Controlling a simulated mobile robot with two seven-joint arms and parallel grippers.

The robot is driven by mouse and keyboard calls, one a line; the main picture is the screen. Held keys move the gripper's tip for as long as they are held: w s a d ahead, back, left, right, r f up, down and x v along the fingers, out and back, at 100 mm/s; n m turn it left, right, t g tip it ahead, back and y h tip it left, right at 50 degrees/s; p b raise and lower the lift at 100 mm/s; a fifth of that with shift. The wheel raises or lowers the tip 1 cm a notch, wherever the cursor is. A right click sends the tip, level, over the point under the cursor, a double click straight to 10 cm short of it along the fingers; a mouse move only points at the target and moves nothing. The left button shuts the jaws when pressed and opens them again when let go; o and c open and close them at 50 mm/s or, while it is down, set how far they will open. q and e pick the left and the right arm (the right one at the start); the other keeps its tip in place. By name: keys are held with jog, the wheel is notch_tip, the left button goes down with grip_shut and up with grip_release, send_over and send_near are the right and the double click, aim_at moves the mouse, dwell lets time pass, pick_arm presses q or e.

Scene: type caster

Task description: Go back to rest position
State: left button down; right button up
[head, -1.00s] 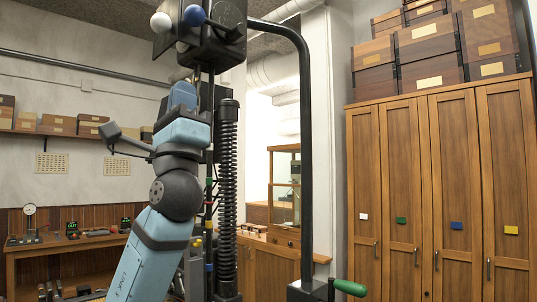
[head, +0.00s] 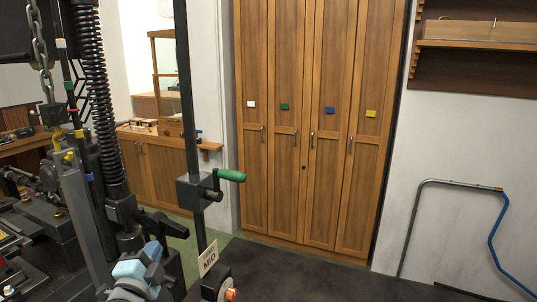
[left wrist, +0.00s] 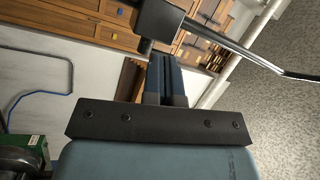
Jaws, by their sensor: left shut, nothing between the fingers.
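My left gripper (left wrist: 165,78) shows in the left wrist view, with its two dark blue fingers together and nothing between them. They point away from the camera, towards the wooden cabinet and wall, apart from both. In the head view, light blue parts of my left arm (head: 131,268) show low at the left, beside the black machine frame. The fingers are hard to make out there. My right gripper is in neither view.
A black post with a green-handled crank (head: 230,175) stands beside my left arm. A coil spring (head: 96,90) and chain hang at the left. A tall wooden cabinet (head: 305,215) stands behind. A bent pipe with blue hose (head: 493,235) is at right. Dark floor (head: 320,280) between is clear.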

pick_arm(q)
jog(key=s+d+f+n+g+h+p, duration=0.1)
jog(key=s+d+f+n+g, duration=0.15)
jog(key=s+f, duration=0.5)
jog(key=s+d+f+n+g+p, duration=0.1)
jog(key=s+f+n+g, duration=0.2)
jog(key=f, duration=0.7)
jog(key=s+d+f+n+g+p, duration=0.1)
jog(key=s+f+n, duration=0.2)
jog(key=s+f, duration=0.3)
jog(key=s+d+f+n+g+h+p, duration=0.1)
jog(key=s+f+n, duration=0.3)
jog(key=s, duration=0.8)
notch_tip(320, 180, down, 2)
jog(key=shift+s+d+g, duration=0.25)
jog(key=shift+d+g, duration=0.1)
jog(key=shift+g, duration=0.3)
jog(key=shift+a, duration=0.1)
